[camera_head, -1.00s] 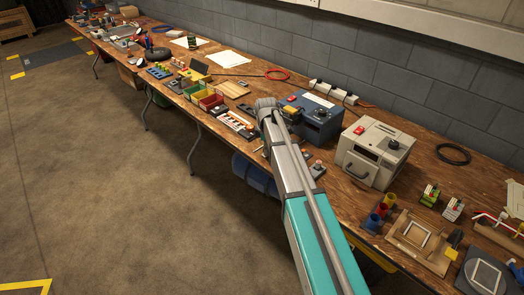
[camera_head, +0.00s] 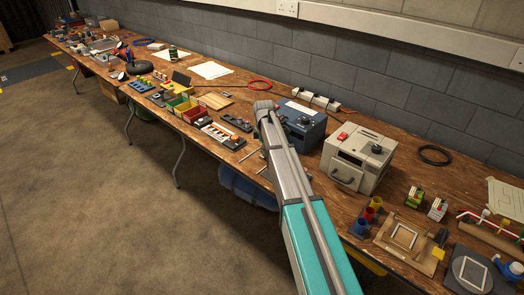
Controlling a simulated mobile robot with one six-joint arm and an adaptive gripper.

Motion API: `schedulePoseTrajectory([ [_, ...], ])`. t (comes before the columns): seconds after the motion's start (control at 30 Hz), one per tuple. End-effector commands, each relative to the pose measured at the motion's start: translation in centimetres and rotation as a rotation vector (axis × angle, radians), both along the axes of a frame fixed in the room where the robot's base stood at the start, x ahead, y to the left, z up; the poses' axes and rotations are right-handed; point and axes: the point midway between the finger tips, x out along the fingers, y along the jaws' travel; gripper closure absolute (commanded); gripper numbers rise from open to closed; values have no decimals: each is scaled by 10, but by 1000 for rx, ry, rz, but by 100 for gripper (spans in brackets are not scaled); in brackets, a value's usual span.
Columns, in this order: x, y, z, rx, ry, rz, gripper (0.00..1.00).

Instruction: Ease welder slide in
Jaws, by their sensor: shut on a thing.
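I cannot tell for sure which machine is the welder. A blue box (camera_head: 312,128) with a black knob stands on the bench, partly hidden behind my grey and teal arm. To its right stands a cream box (camera_head: 346,164) with a red button, a black knob, a dark slot and a front handle (camera_head: 344,180). No slide can be made out for certain. My arm rises from the bottom of the view and its far end lies in front of the blue box's left side. My gripper is hidden behind the arm, so its hold does not show.
The long wooden bench (camera_head: 282,203) runs along a grey block wall. Coloured bins (camera_head: 197,113) and small devices crowd its left part. Coloured cups (camera_head: 368,215) and a wooden fixture (camera_head: 405,238) stand at the right front. A blue tub (camera_head: 245,188) sits under the bench. The floor at left is clear.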

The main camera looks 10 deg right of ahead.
Motion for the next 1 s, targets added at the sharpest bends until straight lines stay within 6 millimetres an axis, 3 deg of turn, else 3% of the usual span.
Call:
schedulePoseTrajectory([
  [0.17,4,-4,0,-7,-8,-3,100],
  [0.2,4,-4,0,-8,-9,-3,59],
  [0.37,4,-4,0,-7,-8,-3,32],
  [1.0,-3,4,0,-4,-4,-2,32],
])
